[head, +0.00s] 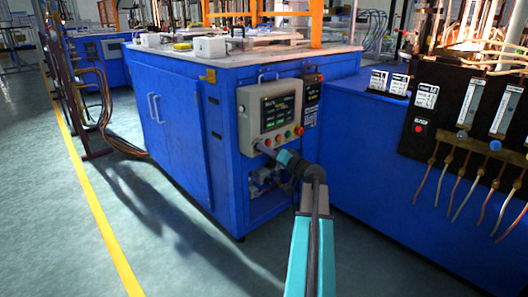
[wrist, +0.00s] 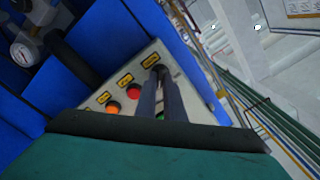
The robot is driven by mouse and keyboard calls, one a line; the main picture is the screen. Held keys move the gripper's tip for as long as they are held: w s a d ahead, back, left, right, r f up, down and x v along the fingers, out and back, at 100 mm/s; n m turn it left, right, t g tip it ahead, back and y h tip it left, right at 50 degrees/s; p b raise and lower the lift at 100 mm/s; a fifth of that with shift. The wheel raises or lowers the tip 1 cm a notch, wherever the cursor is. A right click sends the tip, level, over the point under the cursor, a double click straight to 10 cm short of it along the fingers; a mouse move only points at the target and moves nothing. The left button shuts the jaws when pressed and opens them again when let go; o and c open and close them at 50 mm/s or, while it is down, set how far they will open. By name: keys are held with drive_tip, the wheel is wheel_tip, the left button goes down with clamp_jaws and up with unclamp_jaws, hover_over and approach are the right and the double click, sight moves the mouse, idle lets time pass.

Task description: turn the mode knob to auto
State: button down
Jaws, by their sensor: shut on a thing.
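The mode knob (wrist: 158,70) is a small dark knob on the sloping face of a grey control panel (head: 247,127). In the wrist view it sits at the tips of my gripper (wrist: 160,78), whose two dark fingers are close together around it. Its pointer and setting are hidden by the fingers. In the head view my gripper (head: 261,147) reaches the panel's lower left corner, and the knob itself cannot be made out there.
Beside the knob are a red button (wrist: 134,91), an orange button (wrist: 112,107) and a partly hidden green one (wrist: 160,116). The panel's screen (head: 278,109) is above. A pressure gauge (wrist: 25,52) is nearby. Open floor (head: 180,240) lies left of the blue cabinet (head: 190,120).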

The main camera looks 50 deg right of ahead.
drive_tip(key=c, duration=1.9)
unclamp_jaws()
drive_tip(key=shift+w, duration=0.1)
drive_tip(key=shift+o, duration=0.2)
drive_tip(key=s+a+p, duration=0.1)
drive_tip(key=s+p, duration=0.2)
drive_tip(key=s, duration=1)
drive_tip(key=shift+s, duration=0.4)
drive_tip(key=shift+r, duration=0.1)
